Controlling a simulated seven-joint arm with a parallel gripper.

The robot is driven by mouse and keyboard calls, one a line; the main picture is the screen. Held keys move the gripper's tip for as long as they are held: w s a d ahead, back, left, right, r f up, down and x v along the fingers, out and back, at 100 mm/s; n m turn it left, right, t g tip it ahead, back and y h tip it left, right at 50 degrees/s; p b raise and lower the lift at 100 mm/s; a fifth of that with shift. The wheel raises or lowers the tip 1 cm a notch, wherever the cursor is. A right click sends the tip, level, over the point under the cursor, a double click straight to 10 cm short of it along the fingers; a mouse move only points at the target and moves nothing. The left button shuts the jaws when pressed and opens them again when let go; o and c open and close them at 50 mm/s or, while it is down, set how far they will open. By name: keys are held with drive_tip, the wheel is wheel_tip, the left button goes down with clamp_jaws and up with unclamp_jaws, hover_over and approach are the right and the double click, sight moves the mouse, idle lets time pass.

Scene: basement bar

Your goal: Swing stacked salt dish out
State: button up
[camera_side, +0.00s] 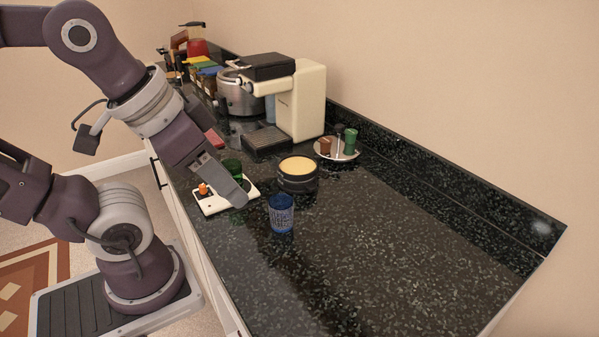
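A dark round stacked dish with a pale yellow top (298,176) stands on the black speckled counter, in the middle of the picture. I take it for the salt dish. Its layers look lined up one above the other, but small detail is hard to make out. My gripper (240,202) points down and to the right, left of the dish and apart from it in the picture. It appears over a white board, in front of a green cup. I see it edge-on, so the gap between its fingers is hidden.
A blue patterned cup (281,213) stands just in front of the dish. The white board (212,207) bears an orange item and the green cup (232,167). A cream coffee machine (302,100) and a plate with small pots (326,155) stand behind. The right counter is clear.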

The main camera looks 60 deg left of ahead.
drive_tip(key=shift+o, duration=0.4)
drive_tip(key=shift+w, duration=0.15)
drive_tip(key=n+g, duration=0.6)
drive_tip(key=n, duration=1.2)
hover_over(312, 186)
wheel_tip(312, 186, down, 14)
drive_tip(key=shift+a+f, duration=0.1)
wheel_tip(312, 186, down, 6)
drive_tip(key=shift+r, duration=0.15)
drive_tip(key=shift+f, duration=0.5)
clamp_jaws()
drive_tip(key=shift+r, duration=0.1)
